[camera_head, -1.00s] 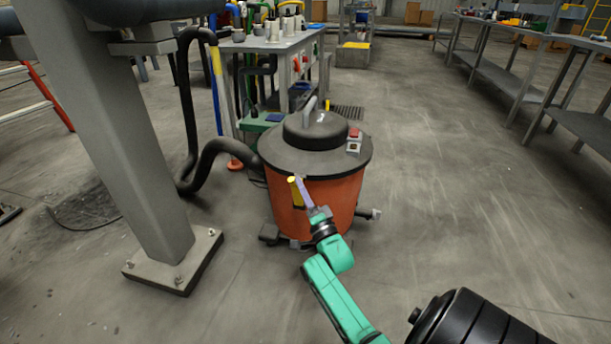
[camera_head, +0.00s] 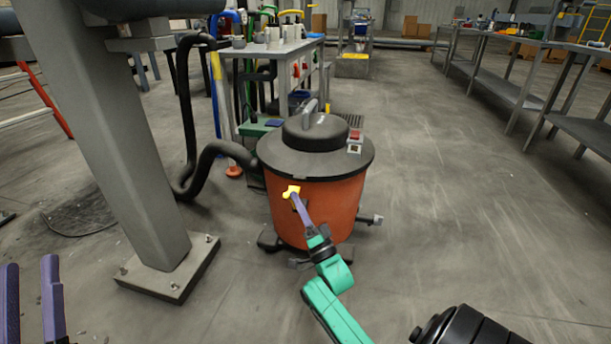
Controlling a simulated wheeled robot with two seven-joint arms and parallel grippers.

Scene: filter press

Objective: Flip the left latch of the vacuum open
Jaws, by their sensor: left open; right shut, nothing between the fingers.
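The vacuum (camera_head: 318,205) is an orange drum with a dark grey lid, standing upright on the floor in the middle of the head view. A small yellow latch (camera_head: 291,191) shows on its front, below the lid rim. My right gripper (camera_head: 295,197) has purple fingers and a green wrist. It is shut and empty, its tips at the latch; I cannot tell whether they touch. The tips hide part of the latch. My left gripper (camera_head: 31,262) is open and empty at the lower left edge, far from the vacuum.
A grey column (camera_head: 125,140) on a bolted base stands left of the vacuum. A black hose (camera_head: 188,130) runs behind it to the vacuum. A cluttered bench (camera_head: 285,47) stands behind. Open floor lies to the right, before long benches (camera_head: 510,88).

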